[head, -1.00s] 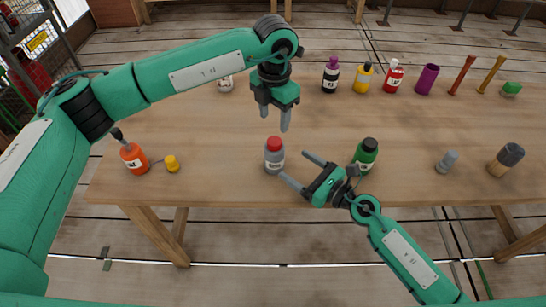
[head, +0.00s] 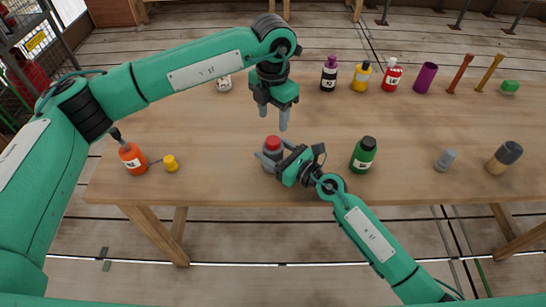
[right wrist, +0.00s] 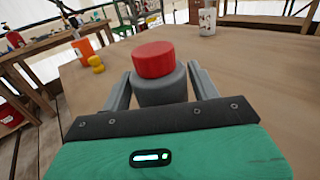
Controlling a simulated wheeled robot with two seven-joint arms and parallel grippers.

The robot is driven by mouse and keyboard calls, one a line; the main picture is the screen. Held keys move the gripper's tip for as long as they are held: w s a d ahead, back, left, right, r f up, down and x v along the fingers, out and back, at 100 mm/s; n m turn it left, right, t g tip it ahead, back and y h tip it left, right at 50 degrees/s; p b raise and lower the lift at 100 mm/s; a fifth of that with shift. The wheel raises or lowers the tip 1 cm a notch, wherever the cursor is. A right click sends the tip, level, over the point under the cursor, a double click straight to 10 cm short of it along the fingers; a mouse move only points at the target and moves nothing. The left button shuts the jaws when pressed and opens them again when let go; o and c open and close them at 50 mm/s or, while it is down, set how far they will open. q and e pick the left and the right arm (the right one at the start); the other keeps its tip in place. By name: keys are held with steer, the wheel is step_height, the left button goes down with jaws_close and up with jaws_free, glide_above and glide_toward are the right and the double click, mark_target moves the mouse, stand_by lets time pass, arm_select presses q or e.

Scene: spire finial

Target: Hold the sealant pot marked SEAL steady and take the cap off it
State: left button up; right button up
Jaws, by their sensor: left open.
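A grey pot (head: 267,167) with a red cap (head: 272,143) stands upright near the front edge of the table. The cap is on it; its label is hidden behind my gripper, so I cannot read SEAL. My right gripper (head: 279,153) reaches in low from the right, with one finger on each side of the pot. In the right wrist view the grey body (right wrist: 160,90) sits between the fingers, with a slim gap at the left finger, so the jaws look open. My left gripper (head: 270,118) is open and empty, above and behind the red cap, pointing down.
A green bottle (head: 364,155) is right of my right gripper. A grey piece (head: 446,160) and a brush-like item (head: 505,157) are further right. Several bottles, including a purple-capped one (head: 329,75), line the back.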

mark_target(273, 140)
jaws_close()
arm_select(q)
steer(key=m, duration=0.6)
steer(key=shift+m, duration=0.3)
steer(key=m, duration=0.7)
steer(key=shift+m, duration=0.4)
steer(key=m, duration=1.6)
steer(key=shift+m, duration=0.4)
steer(key=shift+f, duration=4)
